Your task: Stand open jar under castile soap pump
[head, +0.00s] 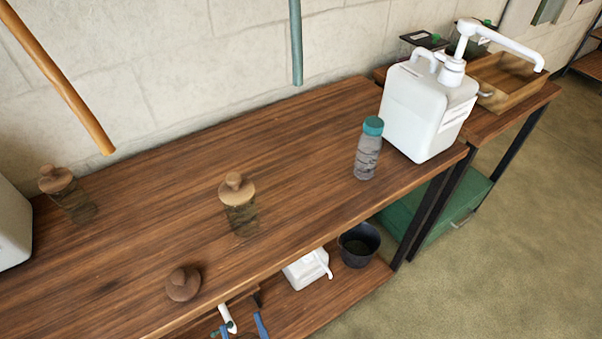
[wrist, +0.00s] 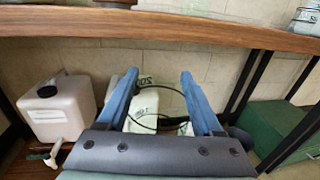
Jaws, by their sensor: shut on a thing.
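A white jug with a white pump (head: 428,108) stands at the right end of the bench top, its spout pointing right. Its label is too small to read. My gripper (head: 243,322) shows at the bottom of the head view, below the bench's front edge. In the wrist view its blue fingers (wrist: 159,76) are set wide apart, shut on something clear. Thin dark curves between them look like the rim of an open glass jar (wrist: 160,88); the rest is hard to see. A wooden knobbed lid (head: 183,284) lies alone near the bench's front edge.
Lidded glass jars (head: 240,212) (head: 72,203) and a teal-capped bottle (head: 367,155) stand on the bench (head: 290,140). Below are a white jug (head: 307,269), a black bucket (head: 358,246) and a pinkish container with tap (wrist: 57,108). A wooden crate (head: 505,80) sits right of the pump jug.

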